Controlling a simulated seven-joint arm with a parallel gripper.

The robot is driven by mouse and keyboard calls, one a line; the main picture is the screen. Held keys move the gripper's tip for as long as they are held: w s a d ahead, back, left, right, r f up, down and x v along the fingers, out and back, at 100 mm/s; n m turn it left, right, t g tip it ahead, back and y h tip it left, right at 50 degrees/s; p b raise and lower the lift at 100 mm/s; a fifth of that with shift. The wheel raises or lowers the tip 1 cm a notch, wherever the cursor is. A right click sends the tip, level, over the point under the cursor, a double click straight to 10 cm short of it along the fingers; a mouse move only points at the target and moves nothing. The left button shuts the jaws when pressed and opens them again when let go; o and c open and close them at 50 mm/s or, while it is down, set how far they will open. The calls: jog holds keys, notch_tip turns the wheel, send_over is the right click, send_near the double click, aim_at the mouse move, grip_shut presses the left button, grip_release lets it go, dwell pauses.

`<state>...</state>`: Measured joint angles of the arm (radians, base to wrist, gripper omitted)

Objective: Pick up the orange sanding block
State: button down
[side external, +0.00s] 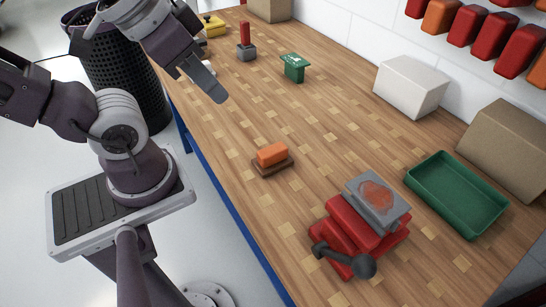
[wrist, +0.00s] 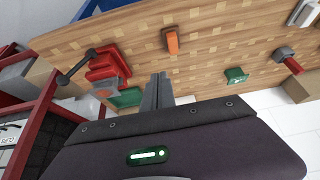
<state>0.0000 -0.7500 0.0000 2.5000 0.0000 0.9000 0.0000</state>
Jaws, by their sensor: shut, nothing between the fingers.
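The orange sanding block (side external: 271,154) lies on a dark brown base (side external: 273,167) near the front edge of the wooden bench, in the middle of the side view. In the wrist view the orange block (wrist: 171,42) shows beyond my fingers, apart from them. My gripper (side external: 219,97) hangs above the bench, up and to the left of the block in the side view. Its fingers are shut and empty, and they also show closed together in the wrist view (wrist: 158,80).
A red vise (side external: 362,232) with a grey top stands right of the block, beside a green tray (side external: 457,197). A green object (side external: 293,68) and a red-handled tool (side external: 245,42) stand farther back. White (side external: 410,87) and brown (side external: 505,147) boxes line the wall. Bench around the block is clear.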

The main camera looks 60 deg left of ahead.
jog(key=c, duration=2.1)
grip_release()
jog(key=o, duration=1.9)
jog(key=n+g, duration=0.5)
jog(key=n, duration=1.2)
send_over(273, 149)
jog(key=s, duration=0.1)
notch_tip(273, 149, down, 18)
jog(key=shift+d+r, duration=0.15)
jog(key=shift+r, duration=0.05)
jog(key=shift+n+g, duration=0.3)
jog(key=shift+n, duration=0.2)
jog(key=f, duration=0.7)
jog(key=shift+w+f, duration=0.4)
jog(key=shift+c, duration=0.2)
